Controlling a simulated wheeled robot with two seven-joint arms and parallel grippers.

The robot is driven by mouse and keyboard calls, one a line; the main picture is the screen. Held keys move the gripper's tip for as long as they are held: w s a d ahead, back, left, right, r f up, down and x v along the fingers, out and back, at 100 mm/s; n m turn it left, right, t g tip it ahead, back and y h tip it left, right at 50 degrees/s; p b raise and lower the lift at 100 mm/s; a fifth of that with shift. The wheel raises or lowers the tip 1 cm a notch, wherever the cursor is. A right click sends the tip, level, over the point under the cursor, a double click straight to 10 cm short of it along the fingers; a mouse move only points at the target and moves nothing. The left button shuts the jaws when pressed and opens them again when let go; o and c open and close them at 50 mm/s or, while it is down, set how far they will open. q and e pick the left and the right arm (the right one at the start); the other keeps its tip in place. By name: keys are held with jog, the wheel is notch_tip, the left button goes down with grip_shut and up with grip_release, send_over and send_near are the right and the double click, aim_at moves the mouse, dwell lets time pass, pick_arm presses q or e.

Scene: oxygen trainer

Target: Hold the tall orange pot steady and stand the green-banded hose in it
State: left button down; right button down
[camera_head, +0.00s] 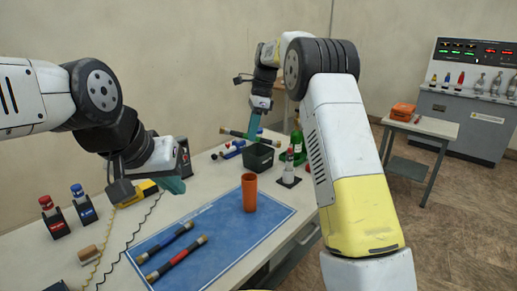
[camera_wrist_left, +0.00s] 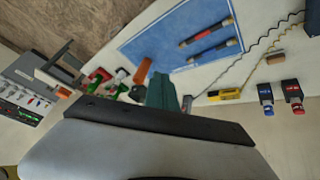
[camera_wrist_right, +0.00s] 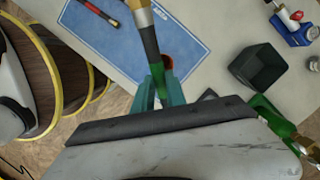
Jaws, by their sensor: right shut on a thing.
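The tall orange pot (camera_head: 249,192) stands upright on the blue mat near its far right part. It also shows in the left wrist view (camera_wrist_left: 143,70) and partly behind the hose in the right wrist view (camera_wrist_right: 168,62). My right gripper (camera_head: 254,124) is shut on the green-banded hose (camera_wrist_right: 148,38), a dark tube with brass ends, raised beyond the pot; the fingers grip at its green band. The hose lies roughly level in the head view (camera_head: 236,134). My left gripper (camera_head: 173,185) is empty, its fingers together, left of the pot and apart from it.
Blue-banded (camera_head: 165,243) and red-banded (camera_head: 176,259) hoses lie on the blue mat (camera_head: 220,240). Red (camera_head: 53,218) and blue (camera_head: 84,205) knobbed blocks stand at left.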

pick_arm(q)
jog(key=c, duration=1.6)
grip_release()
jog(key=shift+w+d+f, duration=0.1)
jog(key=shift+d, duration=0.05)
jog(key=o, duration=1.1)
jog(key=d, duration=0.1)
jog(key=w+d+f+n+g+h, duration=0.1)
jog(key=w+d+f+n+h, duration=0.1)
jog(key=d, duration=0.1)
jog(key=shift+g, duration=0.4)
jog(key=w+d+f+n+g+h, duration=0.1)
jog(key=w+d+f+n+h, duration=0.2)
jog(key=w+d+n, duration=0.3)
jog(key=w+d+f+n+h, duration=0.3)
jog(key=w+n, duration=0.1)
jog(key=w, duration=0.3)
jog(key=n+t, duration=0.6)
jog(key=n, duration=0.9)
send_near(255, 190)
jog(key=w+f, duration=0.1)
jog(key=w, duration=0.2)
jog(key=shift+w+a+f, duration=0.15)
jog(key=shift+f, duration=0.35)
jog(key=x, duration=1)
jog(key=shift+w+f, duration=0.3)
